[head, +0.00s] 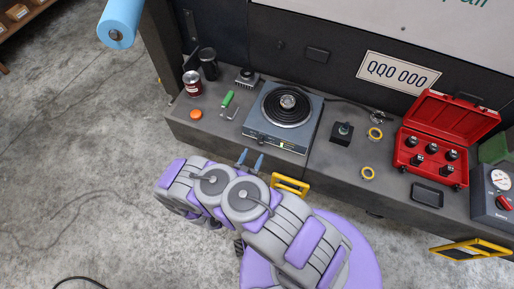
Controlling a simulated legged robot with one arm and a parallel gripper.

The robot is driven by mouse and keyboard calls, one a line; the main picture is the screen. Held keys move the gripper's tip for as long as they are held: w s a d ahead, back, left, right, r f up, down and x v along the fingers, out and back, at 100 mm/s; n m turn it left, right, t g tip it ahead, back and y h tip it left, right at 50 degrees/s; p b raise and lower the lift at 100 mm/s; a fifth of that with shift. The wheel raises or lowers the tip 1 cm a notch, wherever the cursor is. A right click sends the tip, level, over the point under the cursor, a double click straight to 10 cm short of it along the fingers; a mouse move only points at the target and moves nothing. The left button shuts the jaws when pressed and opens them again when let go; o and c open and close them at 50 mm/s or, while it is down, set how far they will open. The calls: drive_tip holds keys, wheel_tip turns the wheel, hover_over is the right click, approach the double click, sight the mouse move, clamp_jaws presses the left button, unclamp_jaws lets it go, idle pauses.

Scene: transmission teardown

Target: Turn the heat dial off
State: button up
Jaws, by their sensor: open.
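A hot plate (314,113) with a black coil burner sits on the workbench, and a round metal part (288,102) rests on its middle. Its front panel (272,143) faces me and shows a small lit green-yellow patch (283,145). The heat dial on this panel is too small to make out clearly, and so is its setting. My gripper (250,158) has two blue fingers, spread apart and empty. It is in front of the panel, just below its left part in the picture, with no contact visible.
Left of the hot plate are a green-handled tool (227,99), a red can (193,84) and an orange cap (196,114). To the right are a dark block (342,132), yellow rings (368,173), an open red case (452,120) and a gauge box with a red knob (504,202).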

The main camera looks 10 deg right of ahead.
sight(260, 143)
drive_tip(key=b+x, duration=0.1)
drive_tip(key=x, duration=0.3)
drive_tip(key=shift+w+d+f, duration=0.1)
drive_tip(key=shift+w+d, duration=0.1)
drive_tip(key=shift+d, duration=0.1)
drive_tip(key=shift+w+d+b, duration=0.25)
drive_tip(key=shift+w+b, duration=0.05)
drive_tip(key=shift+w, duration=0.15)
drive_tip(key=c, duration=1)
